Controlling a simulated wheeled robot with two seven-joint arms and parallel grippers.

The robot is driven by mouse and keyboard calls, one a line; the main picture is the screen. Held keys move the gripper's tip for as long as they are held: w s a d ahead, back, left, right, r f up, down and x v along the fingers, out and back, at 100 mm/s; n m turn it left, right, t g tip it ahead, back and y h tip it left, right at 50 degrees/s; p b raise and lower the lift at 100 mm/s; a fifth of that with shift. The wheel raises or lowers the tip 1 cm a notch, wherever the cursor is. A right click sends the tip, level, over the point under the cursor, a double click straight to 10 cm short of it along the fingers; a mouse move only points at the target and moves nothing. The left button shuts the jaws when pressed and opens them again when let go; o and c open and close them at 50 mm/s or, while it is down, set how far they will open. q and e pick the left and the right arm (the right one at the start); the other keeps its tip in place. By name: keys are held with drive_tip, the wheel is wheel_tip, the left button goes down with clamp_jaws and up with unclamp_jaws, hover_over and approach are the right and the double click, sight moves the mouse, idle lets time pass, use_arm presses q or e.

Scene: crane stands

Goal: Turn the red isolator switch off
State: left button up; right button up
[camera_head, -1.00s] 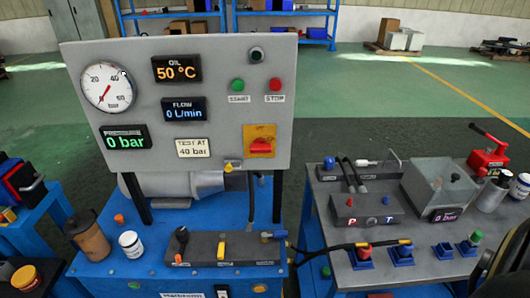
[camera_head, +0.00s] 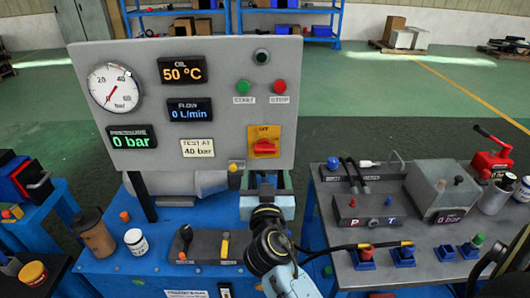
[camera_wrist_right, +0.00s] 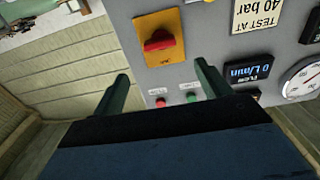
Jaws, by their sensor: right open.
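The red isolator switch (camera_head: 264,148) sits on a yellow plate (camera_head: 272,132) at the lower right of the grey panel. Its handle lies roughly crosswise, and OFF is printed above it. In the right wrist view the red switch (camera_wrist_right: 158,41) shows beyond the fingertips. My right gripper (camera_head: 268,180) is open and empty, just below the switch in the head view and apart from it. Its two fingers also show in the right wrist view (camera_wrist_right: 160,85), with nothing between them. My left gripper is not in view.
The grey panel (camera_head: 215,130) carries a gauge (camera_head: 115,88), displays, a green START button (camera_head: 243,86) and a red STOP button (camera_head: 280,86). A yellow-tipped lever (camera_head: 233,168) is left of my gripper.

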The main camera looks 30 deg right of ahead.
sight(265, 151)
drive_tip(key=p+x, duration=0.1)
drive_tip(key=x, duration=0.9)
drive_tip(key=shift+a+p, duration=0.1)
drive_tip(key=shift+p, duration=0.2)
drive_tip(key=c, duration=1)
